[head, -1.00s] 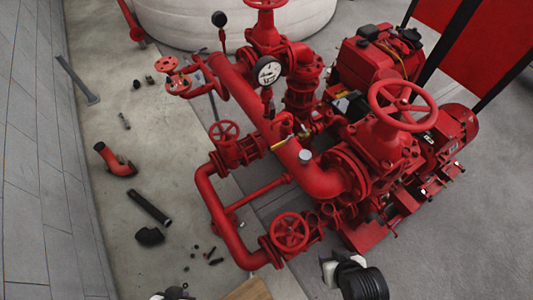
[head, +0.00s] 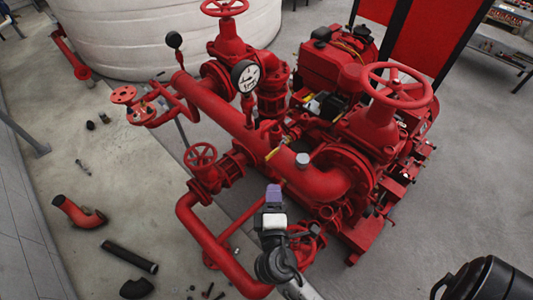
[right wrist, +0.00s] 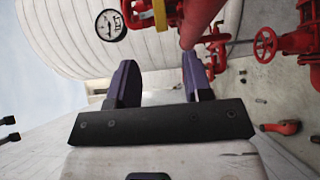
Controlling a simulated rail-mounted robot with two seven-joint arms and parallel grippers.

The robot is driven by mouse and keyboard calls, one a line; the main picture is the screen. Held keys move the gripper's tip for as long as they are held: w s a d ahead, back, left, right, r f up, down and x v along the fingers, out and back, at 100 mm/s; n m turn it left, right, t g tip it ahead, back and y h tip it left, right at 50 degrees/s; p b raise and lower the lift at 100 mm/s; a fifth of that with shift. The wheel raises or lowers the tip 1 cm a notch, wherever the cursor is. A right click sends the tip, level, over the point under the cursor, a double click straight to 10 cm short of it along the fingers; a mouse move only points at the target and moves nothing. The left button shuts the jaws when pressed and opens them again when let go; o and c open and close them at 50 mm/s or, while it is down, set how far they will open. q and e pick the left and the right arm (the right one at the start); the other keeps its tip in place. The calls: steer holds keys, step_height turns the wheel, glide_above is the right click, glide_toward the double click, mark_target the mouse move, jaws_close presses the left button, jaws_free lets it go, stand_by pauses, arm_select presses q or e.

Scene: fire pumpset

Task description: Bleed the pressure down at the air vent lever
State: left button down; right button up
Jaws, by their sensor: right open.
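The air vent lever appears to be the small yellow lever (head: 273,153) on the red pipework, below the pressure gauge (head: 245,76) in the head view. My right gripper (head: 274,194) is in front of the pump piping, a little below the lever in the picture, and its purple fingertips are apart from it. In the right wrist view the two fingers (right wrist: 160,80) are spread with nothing between them. A gauge (right wrist: 110,25) and red pipes lie beyond them. A small yellow part shows at the top, but I cannot tell if it is the lever. My left gripper is not in view.
A thick red pipe (head: 225,105) runs beside the lever. Red handwheels (head: 397,86) stand around it, and an engine (head: 333,68) is behind. A white tank (head: 160,35) stands at the back. Loose pipe pieces (head: 128,257) lie on the floor at left.

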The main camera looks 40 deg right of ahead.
mark_target(272, 156)
steer(key=p+x, duration=0.2)
steer(key=x, duration=1)
steer(key=shift+w+d, duration=0.2)
steer(key=shift+w, duration=0.05)
steer(key=shift+w+d, duration=0.3)
steer(key=c, duration=0.7)
jaws_close()
